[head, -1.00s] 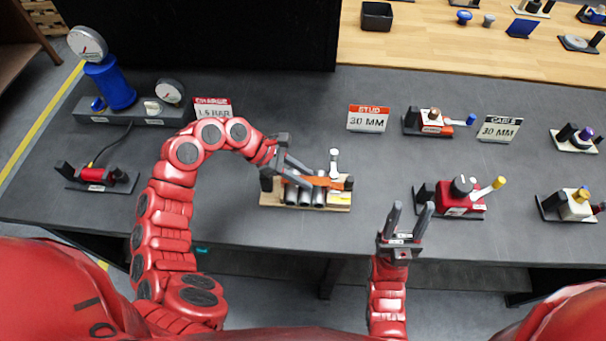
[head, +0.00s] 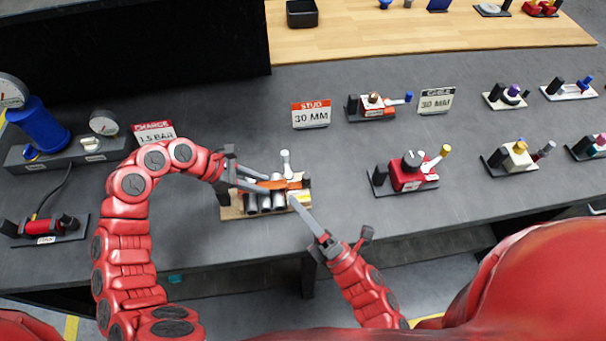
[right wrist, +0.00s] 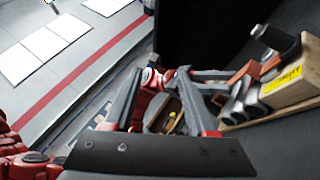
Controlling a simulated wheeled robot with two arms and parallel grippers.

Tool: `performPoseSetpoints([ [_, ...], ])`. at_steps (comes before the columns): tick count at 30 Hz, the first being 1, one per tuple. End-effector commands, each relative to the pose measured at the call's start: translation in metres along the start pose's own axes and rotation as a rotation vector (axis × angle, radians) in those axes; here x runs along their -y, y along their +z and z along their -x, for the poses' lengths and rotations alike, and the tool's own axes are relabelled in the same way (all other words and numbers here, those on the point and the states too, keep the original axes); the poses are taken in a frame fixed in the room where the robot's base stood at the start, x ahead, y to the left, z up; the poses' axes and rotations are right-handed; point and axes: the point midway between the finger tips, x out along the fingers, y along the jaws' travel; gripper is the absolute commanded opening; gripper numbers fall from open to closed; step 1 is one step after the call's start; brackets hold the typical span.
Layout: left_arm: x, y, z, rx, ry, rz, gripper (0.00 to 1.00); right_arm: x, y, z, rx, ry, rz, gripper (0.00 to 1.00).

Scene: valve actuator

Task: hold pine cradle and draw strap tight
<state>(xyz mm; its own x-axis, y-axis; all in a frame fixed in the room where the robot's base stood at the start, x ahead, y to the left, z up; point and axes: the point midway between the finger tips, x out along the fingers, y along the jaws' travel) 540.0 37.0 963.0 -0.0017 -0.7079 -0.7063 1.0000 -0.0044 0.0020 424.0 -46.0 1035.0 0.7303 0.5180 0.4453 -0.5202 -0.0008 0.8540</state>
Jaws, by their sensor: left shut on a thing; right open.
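An orange strap (head: 278,185) runs over the cylinders. A white-headed lever (head: 286,161) stands behind it. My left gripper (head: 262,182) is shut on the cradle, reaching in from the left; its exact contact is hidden. My right gripper (head: 322,224) is open and empty, just right and in front of the cradle. In the right wrist view the pine cradle (right wrist: 296,84) is at the right, outside the fingers (right wrist: 158,75).
A STUD sign (head: 311,114) and a red-bodied unit with a yellow-tipped lever (head: 408,172) stand to the right. A gauge stand with a blue cylinder (head: 40,125) is at the left. The bench's front edge is close below the cradle.

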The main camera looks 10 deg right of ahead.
Motion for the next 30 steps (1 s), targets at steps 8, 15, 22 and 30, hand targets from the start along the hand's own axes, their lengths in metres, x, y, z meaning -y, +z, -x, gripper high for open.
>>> performPoseSetpoints([
  [8,0.001,-0.002,-0.001,-0.005,-0.004,0.002,0.0,0.054,0.015,0.044,-0.104,-0.451,0.946,0.57],
  [15,0.001,-0.002,-0.001,-0.005,-0.004,0.001,0.0,0.057,0.036,0.061,-0.166,-0.593,1.293,0.57],
  [22,0.001,-0.002,-0.001,-0.005,-0.005,0.001,0.0,0.066,0.041,0.045,-0.173,-0.593,1.319,0.57],
  [30,0.001,-0.002,-0.001,-0.005,-0.005,0.001,0.0,0.094,0.052,-0.003,-0.171,-0.591,1.315,0.57],
])
